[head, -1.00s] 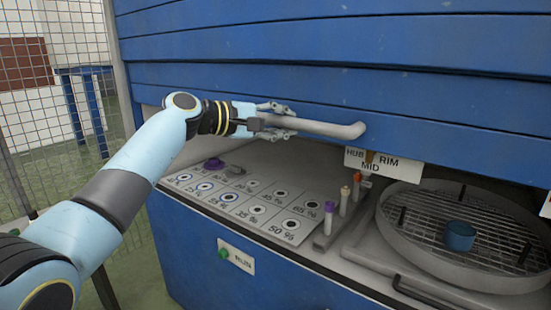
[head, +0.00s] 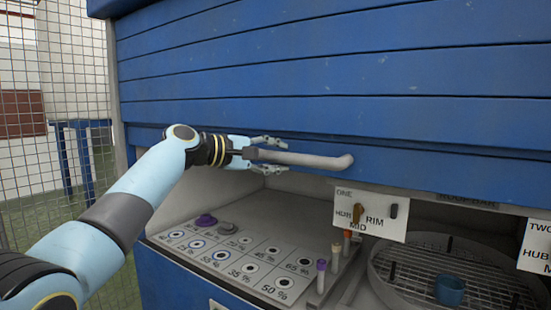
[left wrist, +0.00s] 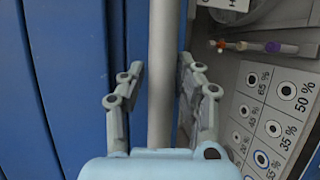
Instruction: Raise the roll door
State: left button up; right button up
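The blue slatted roll door (head: 340,65) fills the upper part of the head view, its lower edge above an open bay. A grey handle bar (head: 325,160) runs along its bottom slat. My left gripper (head: 277,156) is at the bar's left part, one finger above and one below. In the left wrist view the bar (left wrist: 162,60) passes between the fingers of my left gripper (left wrist: 161,85). They are spread, with a visible gap at the left finger and little or none at the right. My right gripper is not in view.
Below the door are a panel of percentage-marked spots (head: 235,262), a purple knob (head: 206,220), upright vials (head: 321,275) and a round grated turntable (head: 470,290) with a blue cup (head: 449,290). A label plate (head: 370,212) hangs under the door. A mesh fence (head: 65,130) stands left.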

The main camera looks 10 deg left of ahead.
pick_arm(q)
jog(key=shift+o, duration=1)
jog(key=shift+f, duration=0.1)
jog(key=v, duration=1.2)
